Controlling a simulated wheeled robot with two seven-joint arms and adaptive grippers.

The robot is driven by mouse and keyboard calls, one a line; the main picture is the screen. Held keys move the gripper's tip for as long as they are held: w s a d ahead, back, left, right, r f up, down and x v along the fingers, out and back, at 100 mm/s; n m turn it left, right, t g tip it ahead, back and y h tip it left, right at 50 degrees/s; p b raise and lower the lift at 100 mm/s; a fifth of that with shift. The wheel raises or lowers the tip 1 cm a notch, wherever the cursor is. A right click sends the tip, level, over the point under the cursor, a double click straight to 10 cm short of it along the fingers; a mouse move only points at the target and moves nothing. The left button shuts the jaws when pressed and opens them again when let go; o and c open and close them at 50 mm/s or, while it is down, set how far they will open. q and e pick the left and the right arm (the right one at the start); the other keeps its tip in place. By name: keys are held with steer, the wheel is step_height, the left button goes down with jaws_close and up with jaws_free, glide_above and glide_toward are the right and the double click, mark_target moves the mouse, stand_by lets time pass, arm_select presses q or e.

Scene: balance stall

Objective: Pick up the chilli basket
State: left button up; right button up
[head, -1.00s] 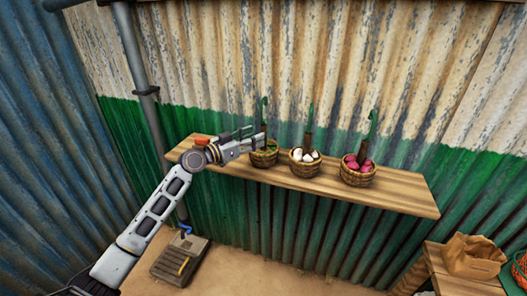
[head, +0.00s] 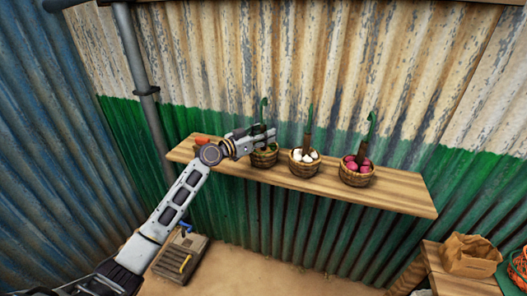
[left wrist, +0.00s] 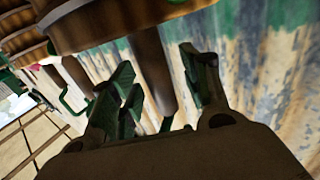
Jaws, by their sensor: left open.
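The chilli basket (head: 265,159) is a small woven basket with green contents, leftmost of three on the wooden shelf. Its upright handle (head: 263,110) has a green hooked top. My left gripper (head: 264,136) is open at that handle, just above the basket's rim, and partly hides the contents. In the left wrist view, the brown handle post (left wrist: 153,65) stands between the two spread fingers of the left gripper (left wrist: 160,78), with the basket's underside or rim (left wrist: 120,22) at the top. Contact with the fingers cannot be told. My right gripper is not in view.
A basket of white items (head: 304,164) and a basket of red-purple items (head: 356,174) stand right of it on the shelf (head: 400,196). An orange object (head: 202,140) lies at the shelf's left end. A corrugated wall (head: 330,60) rises behind. A paper bag (head: 470,255) stands lower right.

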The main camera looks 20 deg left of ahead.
arm_select(q)
steer(key=shift+c, duration=0.6)
steer(key=c, duration=0.5)
jaws_close()
steer(key=shift+r, duration=0.1)
step_height(320, 180, up, 8)
steer(key=shift+r, duration=1)
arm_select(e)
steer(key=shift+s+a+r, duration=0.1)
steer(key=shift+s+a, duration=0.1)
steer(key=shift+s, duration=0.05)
